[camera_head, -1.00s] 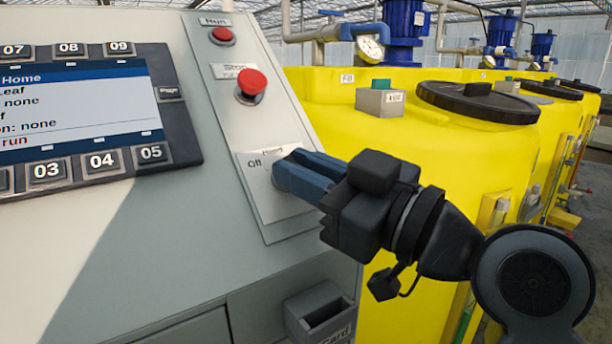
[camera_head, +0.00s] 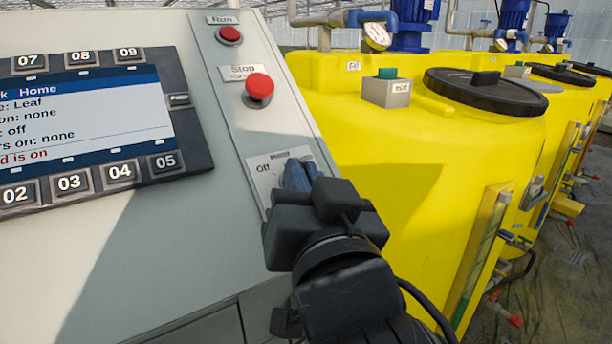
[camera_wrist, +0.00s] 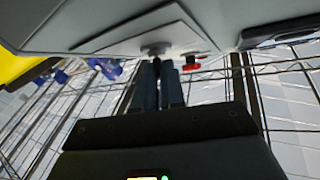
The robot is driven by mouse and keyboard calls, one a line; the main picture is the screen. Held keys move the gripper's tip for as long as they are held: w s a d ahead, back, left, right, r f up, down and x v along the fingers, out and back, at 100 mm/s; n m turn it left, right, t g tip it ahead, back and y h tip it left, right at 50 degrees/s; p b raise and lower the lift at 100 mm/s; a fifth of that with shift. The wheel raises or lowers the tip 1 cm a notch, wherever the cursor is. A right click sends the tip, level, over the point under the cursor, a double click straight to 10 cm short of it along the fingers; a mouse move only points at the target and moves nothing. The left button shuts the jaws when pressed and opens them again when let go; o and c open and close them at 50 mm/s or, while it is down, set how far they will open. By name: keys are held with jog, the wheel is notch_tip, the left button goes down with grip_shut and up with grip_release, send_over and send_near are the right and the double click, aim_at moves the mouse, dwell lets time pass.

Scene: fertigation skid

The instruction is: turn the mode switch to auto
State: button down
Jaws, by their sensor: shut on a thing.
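The mode switch plate (camera_head: 262,172) is on the sloping grey panel in the head view, below the red Stop button. Its visible label reads "Off" on the left, with "Manual"-like small text at the top; the right side is covered. My gripper (camera_head: 298,174) is at the plate, its blue fingers shut on the mode switch knob. The knob is hidden by the fingers in the head view. In the wrist view the fingers (camera_wrist: 159,80) reach a small grey round piece, the mode switch (camera_wrist: 156,49), on the panel face. Its pointing direction cannot be read.
The red Stop button (camera_head: 258,90) and a smaller red button (camera_head: 229,35) sit above the plate. A display with numbered keys (camera_head: 85,125) is to the left. Yellow tanks (camera_head: 400,190) stand close on the right.

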jog(key=shift+a+f+m+g+h+b, duration=0.15)
jog(key=shift+m+h+b, duration=0.5)
jog(key=shift+m+h, duration=0.75)
jog(key=shift+a+f+m+g+h+b, duration=0.1)
jog(key=shift+a+m+g+h+b, duration=0.15)
jog(key=shift+m+h+b, duration=0.75)
jog(key=shift+r+m+h+p, duration=0.1)
jog(key=shift+m+h+p, duration=0.3)
jog(key=shift+m, duration=0.3)
jog(key=c, duration=1.2)
grip_release()
jog(key=shift+w+d, duration=0.1)
jog(key=s+b, duration=0.1)
jog(key=s, duration=0.7)
jog(key=shift+a+b, duration=0.2)
jog(key=shift+b, duration=0.2)
